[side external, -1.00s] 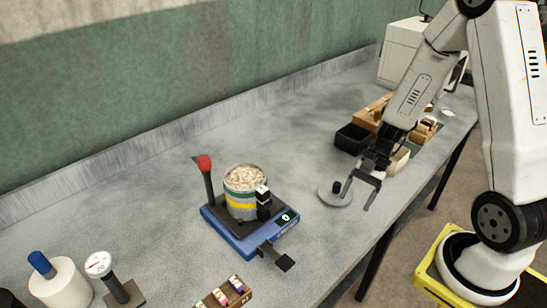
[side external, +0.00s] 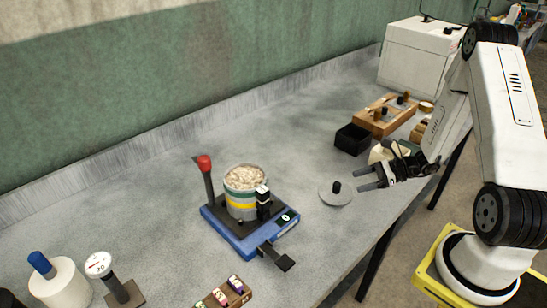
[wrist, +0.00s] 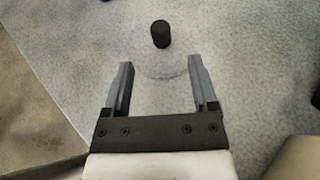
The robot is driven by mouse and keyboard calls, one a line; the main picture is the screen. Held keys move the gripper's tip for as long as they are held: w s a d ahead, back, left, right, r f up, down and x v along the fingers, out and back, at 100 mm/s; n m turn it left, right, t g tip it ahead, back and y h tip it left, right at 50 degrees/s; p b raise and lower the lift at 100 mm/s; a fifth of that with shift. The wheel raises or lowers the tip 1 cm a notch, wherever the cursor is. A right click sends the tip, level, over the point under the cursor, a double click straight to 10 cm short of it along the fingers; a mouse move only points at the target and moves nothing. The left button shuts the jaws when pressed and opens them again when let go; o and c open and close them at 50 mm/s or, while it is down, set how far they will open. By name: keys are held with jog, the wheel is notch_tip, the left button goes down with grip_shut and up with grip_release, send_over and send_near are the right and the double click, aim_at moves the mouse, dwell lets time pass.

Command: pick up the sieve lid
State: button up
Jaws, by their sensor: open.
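The sieve lid (side external: 328,197) is a round, pale grey disc with a black knob (side external: 336,187) standing up at its middle. It lies flat on the grey table, to the right of the blue device. My gripper (side external: 358,180) is open and empty, just right of the lid, with its fingers pointing left toward the knob. In the wrist view the knob (wrist: 160,34) is ahead of my gripper (wrist: 158,68), beyond the fingertips and roughly centred between them. The pale lid disc (wrist: 150,64) is faint against the table there.
A blue device (side external: 262,240) with a red-topped lever holds a can of grain (side external: 245,177). A black bin (side external: 352,139) and wooden rack (side external: 373,123) stand behind my gripper. A gauge (side external: 99,264) and white cylinder (side external: 62,284) stand front left. Table around the lid is clear.

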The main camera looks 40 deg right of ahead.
aim_at(337, 187)
jog(key=shift+x, duration=1.15)
jog(key=shift+x, duration=2.6)
jog(key=shift+f, duration=0.1)
grip_shut()
